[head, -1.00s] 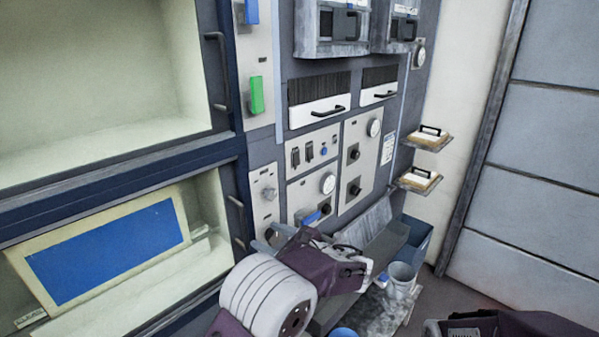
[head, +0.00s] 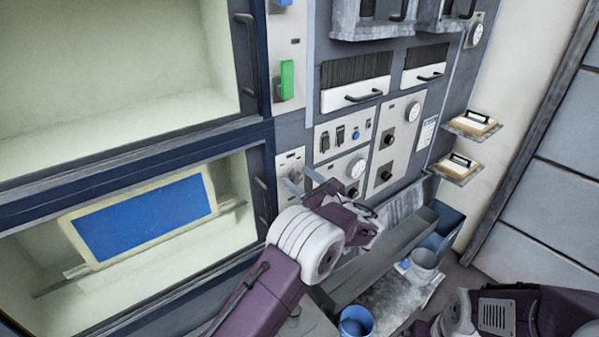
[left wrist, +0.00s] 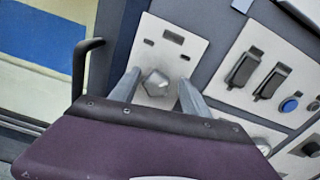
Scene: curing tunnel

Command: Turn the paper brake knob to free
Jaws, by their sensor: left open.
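A pale metal faceted knob (left wrist: 156,82) sits on a light plate (left wrist: 188,42) with small slots; its label is too small to read. My left gripper (left wrist: 159,90) is open, with one finger on each side of the knob in the left wrist view. I cannot tell whether either finger touches it. In the head view the left gripper (head: 299,180) reaches the light plate (head: 291,158) right of the lower cabinet opening, and its fingers partly hide the knob. My right arm shows at the lower right, but its gripper is out of view.
A black handle (left wrist: 82,65) stands out just left of the plate. A panel of black switches (head: 340,134) and a blue button is to the right, with dials and black knobs. A trough (head: 375,258), a white bucket (head: 424,262) and a blue bucket (head: 355,322) are below.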

